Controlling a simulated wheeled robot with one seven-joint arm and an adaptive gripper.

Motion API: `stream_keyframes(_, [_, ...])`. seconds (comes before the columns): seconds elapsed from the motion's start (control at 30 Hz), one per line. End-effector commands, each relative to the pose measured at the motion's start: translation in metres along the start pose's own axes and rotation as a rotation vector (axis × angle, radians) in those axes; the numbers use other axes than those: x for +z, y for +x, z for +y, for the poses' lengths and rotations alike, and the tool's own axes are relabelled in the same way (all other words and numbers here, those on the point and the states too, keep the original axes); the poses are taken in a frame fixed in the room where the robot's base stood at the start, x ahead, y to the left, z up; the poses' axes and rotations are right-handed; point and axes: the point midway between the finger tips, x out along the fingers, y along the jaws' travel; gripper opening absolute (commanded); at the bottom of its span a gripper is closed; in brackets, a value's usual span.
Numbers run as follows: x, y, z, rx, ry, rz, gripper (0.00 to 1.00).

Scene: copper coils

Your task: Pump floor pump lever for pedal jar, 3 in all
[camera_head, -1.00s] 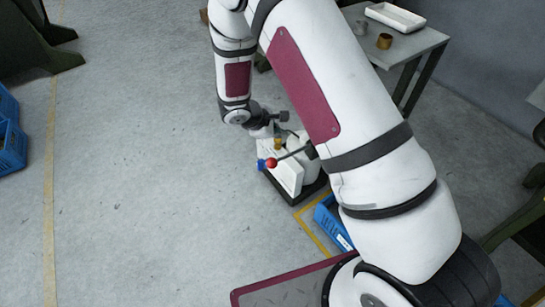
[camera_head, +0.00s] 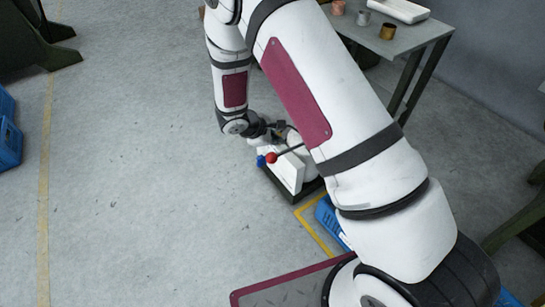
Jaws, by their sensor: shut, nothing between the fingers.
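The floor pump is a white unit (camera_head: 287,173) on a dark base, on the floor at centre right. Its lever has a red ball end (camera_head: 271,158) and a thin dark rod running up and right behind my arm. A small blue part (camera_head: 261,161) sits just left of the red ball. My gripper (camera_head: 275,132) is dark, shut and empty, just above the pump's upper part and above the lever. Its fingertips are small and partly lost against the pump, so I cannot tell if they touch it. I cannot make out the pedal jar.
A grey table (camera_head: 425,38) at the upper right holds a white tray (camera_head: 398,10), a brass cup (camera_head: 388,32), a grey cup (camera_head: 363,18) and a copper cup (camera_head: 338,7). A blue crate (camera_head: 327,218) lies below the pump.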

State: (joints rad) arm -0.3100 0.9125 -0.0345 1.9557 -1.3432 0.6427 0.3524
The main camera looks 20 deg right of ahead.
Motion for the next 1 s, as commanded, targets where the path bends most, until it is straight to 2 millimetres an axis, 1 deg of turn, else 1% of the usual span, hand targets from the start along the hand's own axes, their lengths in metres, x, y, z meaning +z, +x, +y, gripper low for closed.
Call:
stream_keyframes(0.03, [-0.005, 0.007, -0.004, 0.001, -0.001, 0.0, 0.0])
stream_keyframes(0.1, [-0.009, 0.012, -0.008, 0.001, -0.001, 0.0, 0.0])
stream_keyframes(0.3, [-0.014, 0.019, -0.014, 0.001, 0.0, 0.0, 0.0])
stream_keyframes(1.0, [-0.014, 0.019, -0.014, 0.0, 0.0, 0.0, 0.0])
